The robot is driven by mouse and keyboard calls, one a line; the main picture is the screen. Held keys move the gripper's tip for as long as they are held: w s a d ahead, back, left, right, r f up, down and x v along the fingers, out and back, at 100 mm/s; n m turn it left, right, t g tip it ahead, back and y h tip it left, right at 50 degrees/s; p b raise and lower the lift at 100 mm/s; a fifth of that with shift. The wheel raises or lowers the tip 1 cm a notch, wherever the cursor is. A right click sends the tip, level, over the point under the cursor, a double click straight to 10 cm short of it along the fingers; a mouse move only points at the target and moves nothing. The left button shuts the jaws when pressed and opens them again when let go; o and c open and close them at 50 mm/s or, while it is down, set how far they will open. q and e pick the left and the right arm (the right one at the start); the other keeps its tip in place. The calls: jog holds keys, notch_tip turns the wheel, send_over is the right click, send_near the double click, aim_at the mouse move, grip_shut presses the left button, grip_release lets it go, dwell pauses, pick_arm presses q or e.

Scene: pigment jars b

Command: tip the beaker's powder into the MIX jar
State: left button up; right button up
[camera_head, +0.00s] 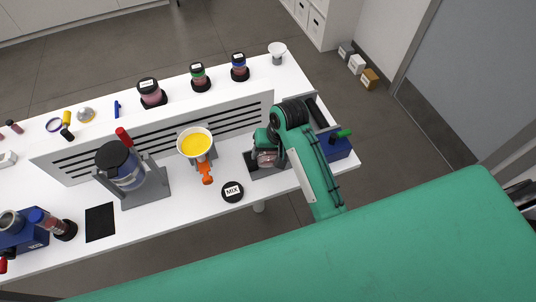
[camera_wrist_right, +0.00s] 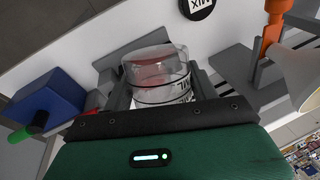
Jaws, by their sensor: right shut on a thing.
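My right gripper (camera_wrist_right: 160,85) is shut on a clear glass vessel (camera_wrist_right: 155,68) with dark line markings, a pale label and some reddish matter inside. Its lettering is partly hidden, so I cannot tell for sure whether it is the beaker or the MIX jar. In the head view the vessel (camera_head: 265,158) shows partly under my right gripper (camera_head: 270,150), by a grey fixture. A black disc (camera_head: 232,191) labelled MIX lies on the table to its left; the disc's edge shows in the wrist view (camera_wrist_right: 197,6). My left gripper is out of view.
A bowl of yellow powder (camera_head: 195,143) with an orange handle stands left of the gripper. A grey stand (camera_head: 150,190) holds a black-topped vessel. Jars (camera_head: 151,94) line the back behind a slotted panel (camera_head: 75,155). A blue box (camera_head: 337,147) stands right.

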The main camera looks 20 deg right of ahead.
jog(key=shift+w+r+g, duration=0.2)
jog(key=shift+r+g, duration=0.3)
jog(key=shift+g, duration=0.2)
jog(key=shift+w+d+r+g+y, duration=0.1)
jog(key=shift+w+r+g+y, duration=0.2)
jog(key=shift+g, duration=0.3)
jog(key=shift+s+d, duration=0.1)
jog(key=shift+d+r+g, duration=0.1)
jog(key=shift+r+g, duration=0.15)
jog(key=shift+g, duration=0.25)
jog(key=shift+w+r+m+g, duration=0.1)
jog(key=shift+w+m+g, duration=0.2)
jog(key=shift+g, duration=0.2)
jog(key=shift+y, duration=0.3)
jog(key=shift+s+r, duration=0.1)
jog(key=shift+w+r+g, duration=0.3)
jog(key=shift+w+g, duration=0.1)
jog(key=shift+g, duration=0.5)
